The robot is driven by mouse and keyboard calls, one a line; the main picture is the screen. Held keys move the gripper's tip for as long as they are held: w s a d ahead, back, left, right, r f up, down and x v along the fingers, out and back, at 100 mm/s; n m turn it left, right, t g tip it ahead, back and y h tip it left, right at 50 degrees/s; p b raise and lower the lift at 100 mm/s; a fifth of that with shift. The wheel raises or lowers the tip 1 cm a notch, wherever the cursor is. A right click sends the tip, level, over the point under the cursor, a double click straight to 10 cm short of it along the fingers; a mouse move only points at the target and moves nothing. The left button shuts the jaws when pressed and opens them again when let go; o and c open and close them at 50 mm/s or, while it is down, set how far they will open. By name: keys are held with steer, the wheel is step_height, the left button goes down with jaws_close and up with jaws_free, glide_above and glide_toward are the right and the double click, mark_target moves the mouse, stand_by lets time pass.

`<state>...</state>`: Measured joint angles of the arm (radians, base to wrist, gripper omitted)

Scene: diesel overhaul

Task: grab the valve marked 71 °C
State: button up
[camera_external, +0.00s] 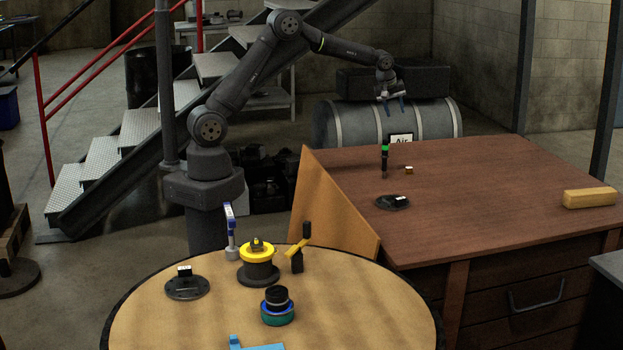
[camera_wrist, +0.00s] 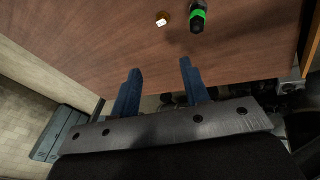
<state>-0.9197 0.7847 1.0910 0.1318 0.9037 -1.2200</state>
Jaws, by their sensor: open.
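My gripper (camera_external: 391,103) hangs over the far edge of the brown desk, open and empty, with its two blue fingers (camera_wrist: 159,66) apart. A small brass-coloured piece with a white label (camera_external: 409,169) lies on the desk; it also shows near the top of the wrist view (camera_wrist: 162,19). Beside it stands a slim black piece with a green band (camera_external: 385,160), also in the wrist view (camera_wrist: 197,16). Both are beyond the fingertips, untouched. No marking is legible, so I cannot tell which thing is the 71 °C valve.
A round table (camera_external: 360,310) carries several other parts. The desk's middle is clear.

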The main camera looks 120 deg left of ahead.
steer(key=s+a+f+m+t+h, duration=0.15)
steer(key=a+f+m, duration=0.35)
steer(key=f+m, duration=0.6)
steer(key=m, duration=0.4)
glide_above(406, 168)
steer(key=s+d, duration=0.1)
steer(key=d, duration=0.1)
steer(key=f, duration=1.1)
steer(key=shift+s+a, duration=0.2)
steer(key=shift+a, duration=0.05)
steer(key=shift+y, duration=0.25)
steer(key=shift+a+x, duration=0.1)
steer(key=shift+x, duration=1.15)
steer(key=shift+a+x, duration=0.15)
steer(key=shift+x, duration=1.1)
steer(key=shift+w+r, duration=0.1)
jaws_close()
